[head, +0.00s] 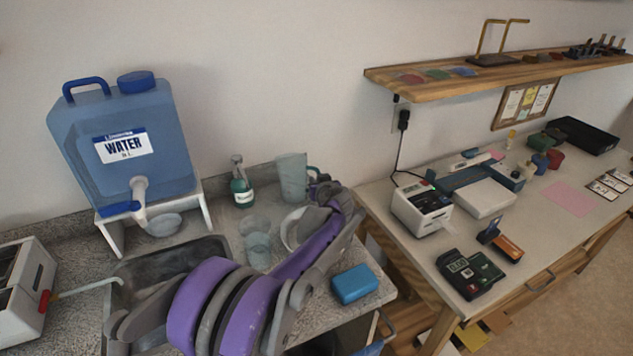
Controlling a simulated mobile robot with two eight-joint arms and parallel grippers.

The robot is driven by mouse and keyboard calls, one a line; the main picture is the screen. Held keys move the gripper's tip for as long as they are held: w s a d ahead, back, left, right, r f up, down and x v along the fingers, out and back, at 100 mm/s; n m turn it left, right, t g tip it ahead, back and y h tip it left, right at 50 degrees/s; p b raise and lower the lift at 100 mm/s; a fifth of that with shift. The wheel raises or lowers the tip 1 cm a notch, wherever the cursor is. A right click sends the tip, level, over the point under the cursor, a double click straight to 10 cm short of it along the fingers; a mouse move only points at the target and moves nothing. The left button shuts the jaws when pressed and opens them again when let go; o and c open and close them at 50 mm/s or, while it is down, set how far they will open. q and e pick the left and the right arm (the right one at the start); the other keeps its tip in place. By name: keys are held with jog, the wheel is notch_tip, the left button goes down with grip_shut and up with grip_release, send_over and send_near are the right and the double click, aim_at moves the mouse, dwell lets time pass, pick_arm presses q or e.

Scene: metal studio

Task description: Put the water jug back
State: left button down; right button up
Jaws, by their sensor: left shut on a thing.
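A grey-blue translucent water jug (291,176) stands upright at the back of the counter, near the wall, with its dark handle on its right side. My left gripper (323,188) is at that handle and shut on it. The arm hides part of the grip and the counter below. I cannot tell whether the jug's base touches the counter. A large blue container labelled WATER (122,150), with a tap, sits on a white stand (205,214) at the left. My right gripper is not in view.
A green soap bottle (241,190) and clear glasses (257,247) stand left of the jug. A white bowl (290,232) is partly behind my arm. The sink (170,262) is in front of the stand. A blue sponge (354,284) lies right of my arm. A cluttered desk is at right.

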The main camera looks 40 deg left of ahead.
pick_arm(q)
jog(key=shift+f, duration=0.1)
jog(key=c, duration=0.9)
grip_release()
jog(key=shift+r, duration=0.2)
jog(key=v, duration=1.2)
jog(key=shift+p, duration=0.3)
